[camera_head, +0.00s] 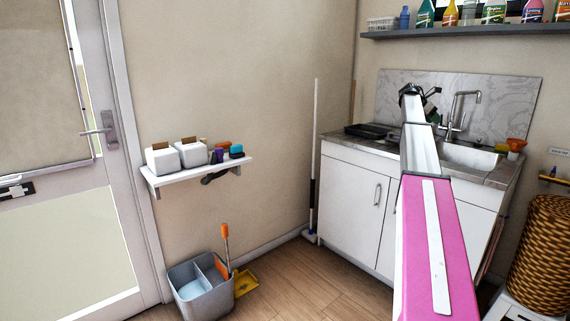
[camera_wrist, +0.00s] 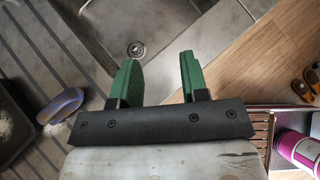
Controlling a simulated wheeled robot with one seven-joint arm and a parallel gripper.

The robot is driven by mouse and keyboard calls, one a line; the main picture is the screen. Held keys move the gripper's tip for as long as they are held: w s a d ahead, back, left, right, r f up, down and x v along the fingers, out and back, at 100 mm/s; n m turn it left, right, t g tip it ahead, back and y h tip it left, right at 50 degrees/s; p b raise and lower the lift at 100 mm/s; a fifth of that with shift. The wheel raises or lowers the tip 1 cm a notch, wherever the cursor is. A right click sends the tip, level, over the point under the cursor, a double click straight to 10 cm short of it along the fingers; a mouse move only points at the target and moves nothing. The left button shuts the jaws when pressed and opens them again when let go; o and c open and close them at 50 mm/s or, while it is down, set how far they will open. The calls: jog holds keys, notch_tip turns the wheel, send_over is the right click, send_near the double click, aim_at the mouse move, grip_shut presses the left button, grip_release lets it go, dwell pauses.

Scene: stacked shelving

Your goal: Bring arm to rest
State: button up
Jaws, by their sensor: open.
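My arm, with a pink and white casing, reaches out toward the sink counter in the head view. My gripper (camera_head: 413,90) is at its far end, small and dark, in front of the marble splashback. In the wrist view my gripper (camera_wrist: 160,80) has two green fingers spread apart with nothing between them. It is above the steel sink (camera_wrist: 125,25), whose drain shows just past the fingers. The sink basin (camera_head: 470,155) also shows to the right of my arm in the head view.
A tap (camera_head: 452,110) stands close to my gripper. A dark tray (camera_head: 368,131) lies on the counter. A blue-grey object (camera_wrist: 60,105) lies left of the fingers. A bottle shelf (camera_head: 455,32) hangs above. A wicker basket (camera_head: 541,255) stands right; floor (camera_head: 300,285) is clear at centre.

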jog(key=s+a+f+m+y, duration=0.25)
jog(key=s+a+f, duration=0.25)
jog(key=a+f, duration=0.5)
jog(key=s+a+f+m+t+y, duration=0.1)
jog(key=s+a+f+m, duration=0.3)
jog(key=a+f, duration=0.6)
jog(key=s+a+f+m+y, duration=0.2)
jog(key=s+a+f, duration=0.4)
jog(key=f, duration=0.7)
jog(key=s+a+f+m+y, duration=0.1)
jog(key=s+a+f+m, duration=0.2)
jog(key=s+a+f, duration=0.3)
jog(key=s+a+f+m+y, duration=0.2)
jog(key=s+a+f+m, duration=0.2)
jog(key=s+a, duration=0.5)
jog(key=s+a+f+m+g+y, duration=0.1)
jog(key=s+a+f+m, duration=0.3)
jog(key=s, duration=0.9)
jog(key=a+f, duration=0.3)
jog(key=shift+a+f, duration=0.15)
jog(key=shift+f, duration=0.15)
